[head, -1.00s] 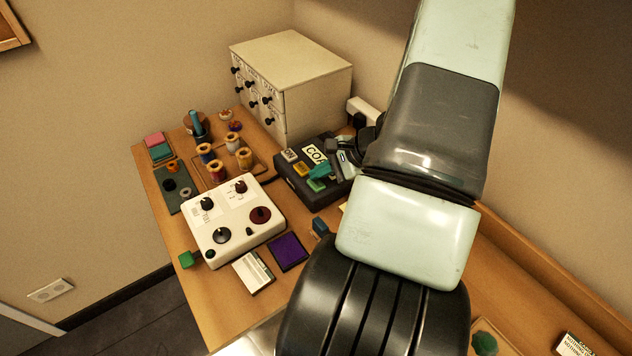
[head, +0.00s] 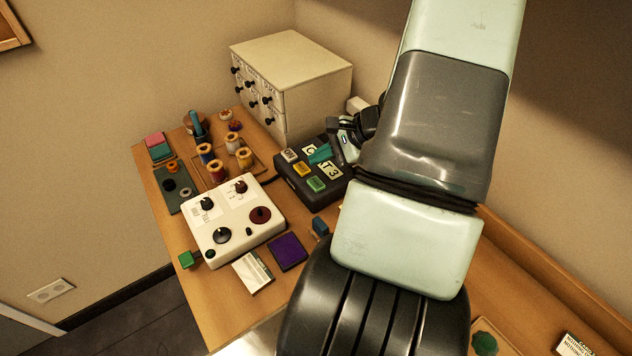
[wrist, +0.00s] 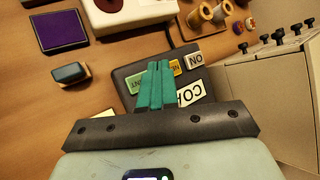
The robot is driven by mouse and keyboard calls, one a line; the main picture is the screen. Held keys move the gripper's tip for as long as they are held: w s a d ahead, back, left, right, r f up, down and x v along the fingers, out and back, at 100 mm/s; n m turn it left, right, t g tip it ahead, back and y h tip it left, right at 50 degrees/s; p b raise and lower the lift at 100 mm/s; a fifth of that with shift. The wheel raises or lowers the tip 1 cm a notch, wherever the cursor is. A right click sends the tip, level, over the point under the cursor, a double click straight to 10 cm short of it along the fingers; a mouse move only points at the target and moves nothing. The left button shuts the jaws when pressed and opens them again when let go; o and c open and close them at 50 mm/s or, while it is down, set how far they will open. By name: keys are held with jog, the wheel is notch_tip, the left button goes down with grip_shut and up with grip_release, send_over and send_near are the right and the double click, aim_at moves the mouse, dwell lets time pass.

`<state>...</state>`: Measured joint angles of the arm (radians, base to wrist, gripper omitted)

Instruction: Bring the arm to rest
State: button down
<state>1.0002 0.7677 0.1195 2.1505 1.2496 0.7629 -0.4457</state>
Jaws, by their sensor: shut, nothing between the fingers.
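My gripper (head: 320,154) has teal fingers and is shut with nothing between them. In the head view it is over the black box (head: 308,195) with coloured buttons and white letter labels, beside the cream drawer cabinet. In the wrist view the teal fingers (wrist: 155,84) are together and overlap the box (wrist: 127,72) from above. Whether they touch it cannot be told. My arm hides the right part of the table in the head view.
The cream drawer cabinet (head: 300,80) stands behind the box. A white control panel (head: 232,222) with knobs, a purple pad (head: 288,251), a blue block (head: 320,227) and several spools (head: 216,170) lie nearby. Bare wood (head: 190,300) shows at the front left.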

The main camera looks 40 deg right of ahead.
dwell(0.8)
jog(key=s+a+r+n+g+h, duration=0.2)
jog(key=a+r+n, duration=0.7)
jog(key=a+r, duration=0.15)
jog(key=s+a+r+n+g+h, duration=0.2)
jog(key=s+a+r+n, duration=0.1)
jog(key=a+r+n, duration=0.75)
jog(key=s+r+t+h, duration=0.2)
jog(key=s+r, duration=0.7)
jog(key=s, duration=0.1)
jog(key=shift+r+t, duration=0.25)
jog(key=shift+t, duration=0.15)
